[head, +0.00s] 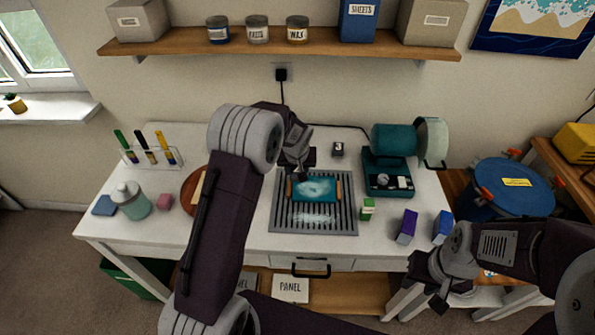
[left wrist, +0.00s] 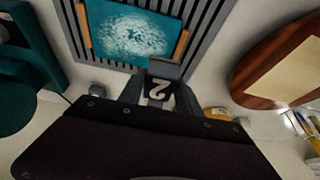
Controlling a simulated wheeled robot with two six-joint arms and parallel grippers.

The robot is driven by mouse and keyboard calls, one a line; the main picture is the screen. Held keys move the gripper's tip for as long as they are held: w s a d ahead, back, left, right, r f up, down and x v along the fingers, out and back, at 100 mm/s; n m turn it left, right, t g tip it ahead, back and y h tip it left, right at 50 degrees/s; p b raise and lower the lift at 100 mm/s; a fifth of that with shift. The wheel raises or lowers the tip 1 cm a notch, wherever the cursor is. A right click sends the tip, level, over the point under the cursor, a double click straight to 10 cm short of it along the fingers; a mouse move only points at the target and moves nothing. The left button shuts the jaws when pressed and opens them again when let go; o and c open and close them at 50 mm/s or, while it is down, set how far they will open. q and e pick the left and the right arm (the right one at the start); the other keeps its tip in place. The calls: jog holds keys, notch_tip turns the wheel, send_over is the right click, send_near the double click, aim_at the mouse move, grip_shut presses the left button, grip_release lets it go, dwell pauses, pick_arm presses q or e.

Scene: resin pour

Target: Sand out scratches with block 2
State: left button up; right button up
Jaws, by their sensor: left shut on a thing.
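A teal panel (head: 316,189) with a large whitish, cloudy patch lies on a grey slatted rack (head: 285,222) on the white table. The panel also shows in the left wrist view (left wrist: 105,20), between two wooden strips. My left gripper (head: 302,171) is over the panel's back edge. In the left wrist view it (left wrist: 158,82) is shut on block 2 (left wrist: 158,90), a grey block marked "2". I cannot tell whether the block touches the panel. Block 3 (head: 338,148) stands on the table behind the rack. My right gripper (head: 428,284) is open and empty, in front of the table's right side.
A teal machine (head: 388,182) stands right of the rack. Green (head: 368,208), purple (head: 407,228) and blue (head: 442,226) boxes stand at the front right. A round wooden board (head: 188,192), a jar (head: 132,203) and a test-tube rack (head: 150,156) are on the left. A blue drum (head: 505,193) stands at the right.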

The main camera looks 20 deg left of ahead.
pick_arm(q)
notch_tip(320, 180, up, 2)
jog(key=shift+a+p, duration=0.15)
jog(key=shift+p, duration=0.4)
jog(key=shift+r+p, duration=0.3)
jog(key=shift+r, duration=0.15)
jog(key=shift+f, duration=0.1)
